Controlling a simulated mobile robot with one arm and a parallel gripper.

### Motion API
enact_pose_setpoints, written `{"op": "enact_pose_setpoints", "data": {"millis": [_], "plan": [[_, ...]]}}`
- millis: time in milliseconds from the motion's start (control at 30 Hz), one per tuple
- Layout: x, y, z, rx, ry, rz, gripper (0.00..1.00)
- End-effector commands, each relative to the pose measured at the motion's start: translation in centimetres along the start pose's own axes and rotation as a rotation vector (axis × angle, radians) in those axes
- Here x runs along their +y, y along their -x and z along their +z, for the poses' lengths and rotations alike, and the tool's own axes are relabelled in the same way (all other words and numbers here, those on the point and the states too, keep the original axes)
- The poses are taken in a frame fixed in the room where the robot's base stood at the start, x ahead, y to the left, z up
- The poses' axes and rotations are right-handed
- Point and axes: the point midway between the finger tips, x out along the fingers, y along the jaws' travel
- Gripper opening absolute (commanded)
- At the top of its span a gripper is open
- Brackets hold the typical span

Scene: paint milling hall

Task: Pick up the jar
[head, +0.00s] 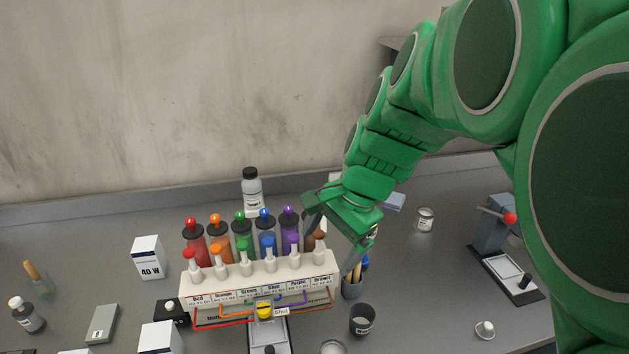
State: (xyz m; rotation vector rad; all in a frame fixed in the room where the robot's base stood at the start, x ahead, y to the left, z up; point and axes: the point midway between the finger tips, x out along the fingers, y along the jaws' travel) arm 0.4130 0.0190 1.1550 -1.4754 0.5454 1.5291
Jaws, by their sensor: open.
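I cannot tell for sure which vessel is the jar. A small grey labelled can-like jar (425,219) stands upright on the bench, right of my gripper. A dark open cup (362,319) with a label stands at the front, below my gripper. A round pale vessel (333,347) is cut off by the bottom edge. My gripper (330,252) points down over the right end of the paint rack, its jaws apart and nothing seen between them. It partly hides the brown bottle (320,226). Whether it touches the rack is unclear.
The white rack (258,283) holds several coloured bottles. Behind it stands a white bottle with a black cap (252,190). A brush pot (352,288) is close under my gripper. A device with a red knob (490,235) stands right. White boxes (148,258) stand left.

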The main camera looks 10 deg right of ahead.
Motion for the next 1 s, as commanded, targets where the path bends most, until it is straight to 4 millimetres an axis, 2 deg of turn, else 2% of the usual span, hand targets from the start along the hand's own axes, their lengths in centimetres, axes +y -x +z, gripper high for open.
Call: {"op": "enact_pose_setpoints", "data": {"millis": [200, 367, 500, 600, 700, 1000], "plan": [[-5.2, -0.1, -6.4, -0.005, -0.401, -0.157, 0.93], [-8.1, 0.1, -11.9, -0.022, -0.703, -0.275, 0.93], [-10.1, 0.7, -17.1, -0.048, -0.968, -0.382, 0.93], [-10.9, 0.9, -20.6, -0.073, -1.136, -0.446, 0.93], [-11.2, 1.2, -23.2, -0.091, -1.260, -0.497, 0.93], [-11.4, 1.7, -28.7, -0.141, -1.509, -0.599, 0.93]]}}
